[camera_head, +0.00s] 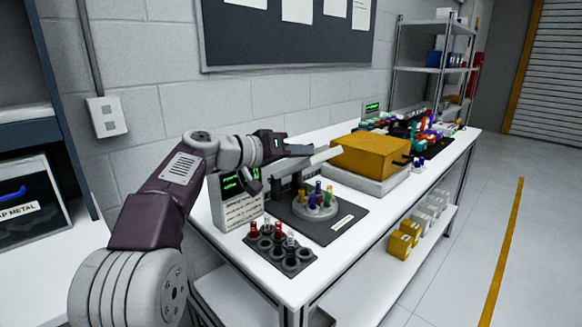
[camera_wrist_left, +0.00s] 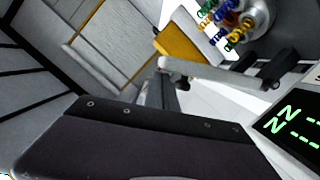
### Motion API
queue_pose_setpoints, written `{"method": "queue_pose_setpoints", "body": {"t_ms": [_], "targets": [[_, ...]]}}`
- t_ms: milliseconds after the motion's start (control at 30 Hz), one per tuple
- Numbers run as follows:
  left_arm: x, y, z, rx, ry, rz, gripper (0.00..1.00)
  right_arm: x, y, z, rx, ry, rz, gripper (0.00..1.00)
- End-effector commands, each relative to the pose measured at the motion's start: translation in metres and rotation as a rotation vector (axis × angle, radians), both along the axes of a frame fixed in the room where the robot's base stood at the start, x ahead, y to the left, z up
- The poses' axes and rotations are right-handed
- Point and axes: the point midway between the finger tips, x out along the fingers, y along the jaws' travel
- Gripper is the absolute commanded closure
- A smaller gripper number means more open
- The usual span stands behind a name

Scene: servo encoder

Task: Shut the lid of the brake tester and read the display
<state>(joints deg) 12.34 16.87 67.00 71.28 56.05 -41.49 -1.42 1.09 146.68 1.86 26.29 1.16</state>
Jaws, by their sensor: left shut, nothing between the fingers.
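A white unit (camera_head: 238,211) with a lit green display (camera_head: 232,182) stands at the near left of the bench; I take it for the brake tester. Its green characters (camera_wrist_left: 300,130) are cut off in the left wrist view. A pale bar-like part (camera_head: 312,161), perhaps the lid seen edge-on, sticks out raised above the dark mat; it also shows in the left wrist view (camera_wrist_left: 212,72). My left gripper (camera_head: 307,150) is shut and empty beside this part's upper end; contact cannot be told. My right gripper is out of view.
A round grey holder (camera_head: 316,210) with coloured pegs stands on the dark mat (camera_head: 340,225). A black rack (camera_head: 280,250) lies in front. An orange box (camera_head: 370,152) on a pale base is to the right, with clutter behind.

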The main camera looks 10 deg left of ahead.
Motion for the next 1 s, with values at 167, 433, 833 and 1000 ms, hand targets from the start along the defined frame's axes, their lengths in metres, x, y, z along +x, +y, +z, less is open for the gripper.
{"method": "queue_pose_setpoints", "body": {"t_ms": [167,433,833,1000], "targets": [[-0.009,-0.014,-0.026,0.102,-0.07,-0.001,1.0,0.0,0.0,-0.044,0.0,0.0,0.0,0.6],[-0.015,-0.023,-0.041,0.205,-0.136,0.0,1.0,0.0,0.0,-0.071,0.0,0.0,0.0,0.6],[-0.018,-0.027,-0.044,0.248,-0.163,0.0,1.0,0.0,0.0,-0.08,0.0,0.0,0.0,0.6],[-0.018,-0.027,-0.044,0.248,-0.163,0.0,1.0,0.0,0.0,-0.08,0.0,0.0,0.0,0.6]]}}
